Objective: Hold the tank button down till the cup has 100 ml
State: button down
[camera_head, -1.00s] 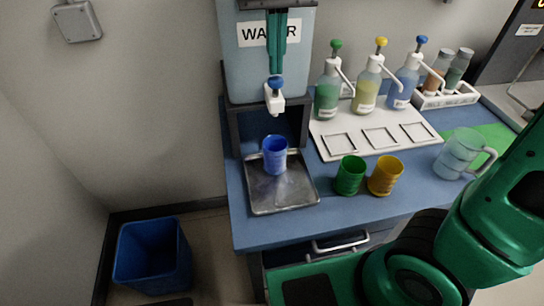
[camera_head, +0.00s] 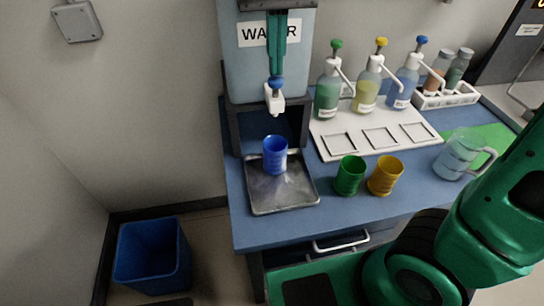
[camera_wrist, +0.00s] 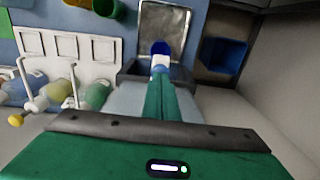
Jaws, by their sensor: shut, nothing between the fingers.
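The water tank (camera_head: 238,62) has a white tap (camera_head: 274,100) with a blue button (camera_head: 275,82) on top. My gripper (camera_head: 276,73) is shut and empty. Its green fingers point down in front of the tank label, tips at the button; I cannot tell how far it is pressed. The blue cup (camera_head: 274,158) stands upright on the metal tray (camera_head: 283,195) below the tap. No stream and no level in the cup can be made out. In the wrist view my gripper (camera_wrist: 160,76) reaches the tap (camera_wrist: 160,62), with the cup (camera_wrist: 160,47) beyond; the button is hidden.
Green (camera_head: 349,177) and yellow (camera_head: 385,178) cups stand right of the tray. Pump bottles (camera_head: 366,95) stand behind on a white holder (camera_head: 328,153). A clear jug (camera_head: 455,158) stands at the right near my arm. A blue bin (camera_head: 150,258) is on the floor.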

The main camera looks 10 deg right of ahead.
jog(key=shift+f, duration=1.1)
dwell(0.6)
jog(key=shift+r, duration=3.55)
